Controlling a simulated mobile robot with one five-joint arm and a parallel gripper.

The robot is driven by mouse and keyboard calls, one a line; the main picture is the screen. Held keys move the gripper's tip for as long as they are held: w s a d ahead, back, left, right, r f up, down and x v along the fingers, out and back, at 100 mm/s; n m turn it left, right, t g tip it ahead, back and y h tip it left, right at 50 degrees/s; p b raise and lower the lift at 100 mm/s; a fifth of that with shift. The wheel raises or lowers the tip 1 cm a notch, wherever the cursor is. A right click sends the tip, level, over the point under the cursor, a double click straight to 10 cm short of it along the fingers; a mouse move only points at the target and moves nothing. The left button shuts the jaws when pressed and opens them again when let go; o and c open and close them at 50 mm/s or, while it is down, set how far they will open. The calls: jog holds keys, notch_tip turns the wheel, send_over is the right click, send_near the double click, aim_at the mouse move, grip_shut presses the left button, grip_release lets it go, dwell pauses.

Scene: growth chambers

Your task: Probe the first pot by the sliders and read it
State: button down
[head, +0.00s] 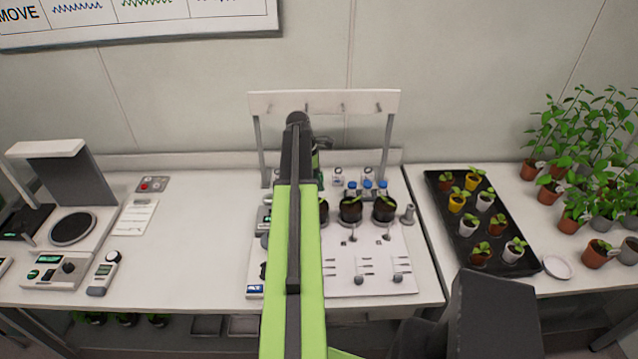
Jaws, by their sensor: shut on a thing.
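A white panel (375,245) on the bench carries a row of dark pots. One pot (351,210) stands in the middle and one (384,209) at the right. Another pot (324,212) shows only its right edge beside my green arm. Sliders (361,275) sit on the panel's front part, some hidden behind my arm. A small display (264,219) shows at the panel's left edge. My gripper (321,147) is at the far end of my arm, above the back of the panel, mostly hidden by the arm. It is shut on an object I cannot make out.
A white rack (325,102) with pegs stands behind the panel. Small blue-capped bottles (367,187) stand behind the pots. A black seedling tray (432,190) is on the right table, a scale (72,228) on the left.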

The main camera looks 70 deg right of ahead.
jog(key=shift+f+b, duration=1.7)
jog(key=shift+f, duration=0.15)
jog(key=shift+f, duration=0.15)
jog(key=c, duration=1)
grip_release()
